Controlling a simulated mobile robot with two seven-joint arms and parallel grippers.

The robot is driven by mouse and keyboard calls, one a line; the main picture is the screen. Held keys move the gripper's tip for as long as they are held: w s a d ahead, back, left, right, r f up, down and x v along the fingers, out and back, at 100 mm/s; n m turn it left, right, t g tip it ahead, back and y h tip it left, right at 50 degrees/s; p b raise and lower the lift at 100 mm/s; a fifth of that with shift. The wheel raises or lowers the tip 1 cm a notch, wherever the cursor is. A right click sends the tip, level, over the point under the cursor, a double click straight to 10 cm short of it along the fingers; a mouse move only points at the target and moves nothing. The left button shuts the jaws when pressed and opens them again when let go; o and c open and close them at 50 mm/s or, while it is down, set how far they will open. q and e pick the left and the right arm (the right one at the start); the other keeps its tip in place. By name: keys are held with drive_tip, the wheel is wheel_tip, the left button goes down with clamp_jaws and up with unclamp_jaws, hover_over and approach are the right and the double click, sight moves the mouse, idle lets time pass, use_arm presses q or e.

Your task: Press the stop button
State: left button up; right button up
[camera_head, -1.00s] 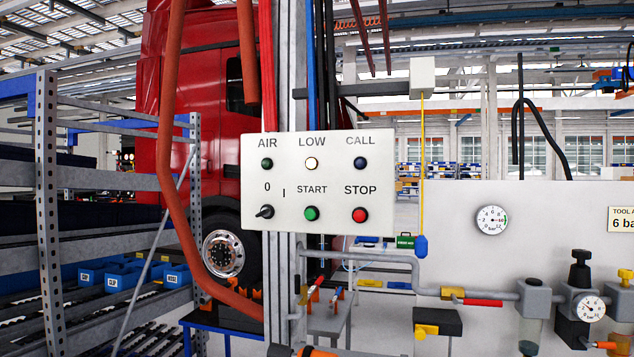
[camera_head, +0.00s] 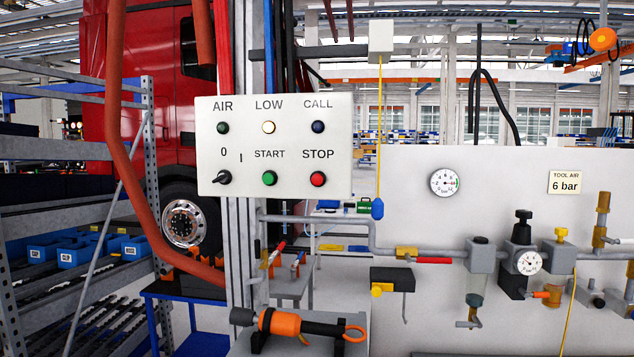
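The red stop button (camera_head: 318,179) is on the lower right of a white control panel (camera_head: 336,108), under the word STOP. The green start button (camera_head: 269,178) is to its left, and a black 0/I switch (camera_head: 222,178) is at the lower left. The top row has a dark green AIR lamp (camera_head: 222,128), a pale lit LOW lamp (camera_head: 268,127) and a dark blue CALL button (camera_head: 318,127). The panel is mounted on a grey post. Neither of my grippers shows in the view, and nothing covers the panel.
A red hose (camera_head: 129,190) hangs left of the panel. An orange and black tool (camera_head: 285,324) rests below it. A grey pipe with valves and gauges (camera_head: 528,262) runs along the wall at right. A shelf rack with blue bins (camera_head: 80,252) stands at left.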

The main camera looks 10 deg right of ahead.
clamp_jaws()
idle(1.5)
